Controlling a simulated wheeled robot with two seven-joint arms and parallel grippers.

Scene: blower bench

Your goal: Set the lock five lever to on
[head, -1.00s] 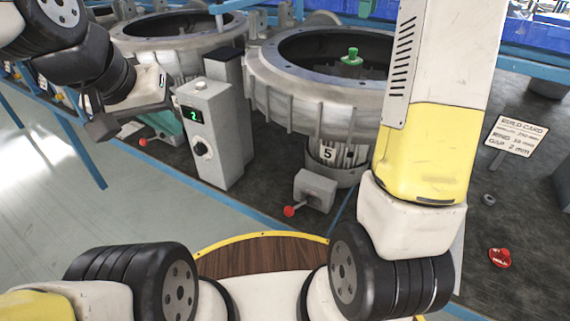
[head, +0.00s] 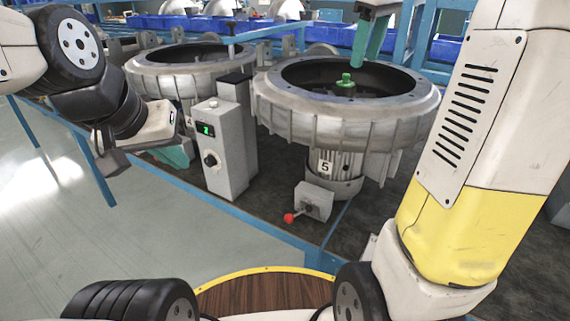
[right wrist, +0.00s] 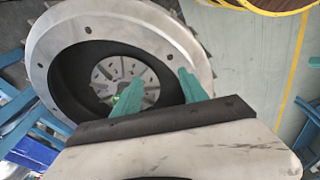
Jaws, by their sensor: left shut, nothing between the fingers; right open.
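The lock five lever is a short arm with a red knob (head: 289,218) on a small grey box (head: 316,201), in front of the motor marked 5 (head: 326,168). The knob points left and slightly down from the box. My left gripper (head: 174,153) is shut and empty, left of the grey control post and well away from the lever. My right gripper (head: 369,38) hangs above the back of blower ring five (head: 300,112), far from the lever. In the right wrist view its teal fingers (right wrist: 158,92) are open and empty, over the ring's opening.
A grey post (head: 226,150) with a green display reading 2 and a dial stands left of the lever. A second blower ring (head: 160,66) stands at the back left. A green fitting (head: 345,80) shows inside ring five. The blue bench edge (head: 270,225) runs in front.

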